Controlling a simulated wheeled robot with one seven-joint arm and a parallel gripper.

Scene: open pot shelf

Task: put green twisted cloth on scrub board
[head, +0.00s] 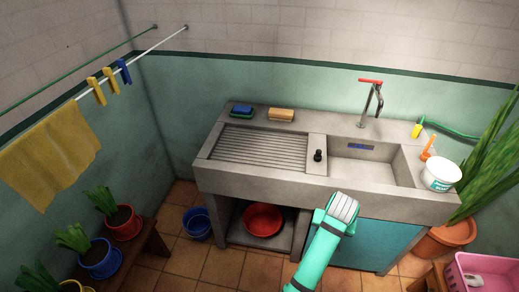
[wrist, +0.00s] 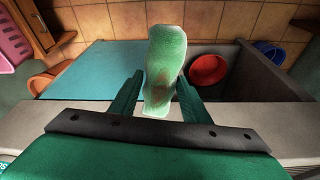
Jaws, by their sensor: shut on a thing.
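The green twisted cloth (wrist: 166,58) is held between the two fingers of my gripper (wrist: 158,92) in the wrist view. It is pale green with a brownish patch, and it sticks out past the fingertips. My arm reaches up from the bottom in the head view and hides the cloth there. The scrub board (head: 262,147) is the grey ribbed slope in the left half of the concrete sink unit. It is bare, and my gripper is in front of the unit, to the right of the board.
A blue-and-green sponge (head: 241,110) and a tan brush or block (head: 281,114) lie behind the board. A dark knob (head: 318,155) stands between board and basin (head: 365,170). A white tub (head: 440,174) stands at the right. A red bowl (head: 263,220) sits underneath.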

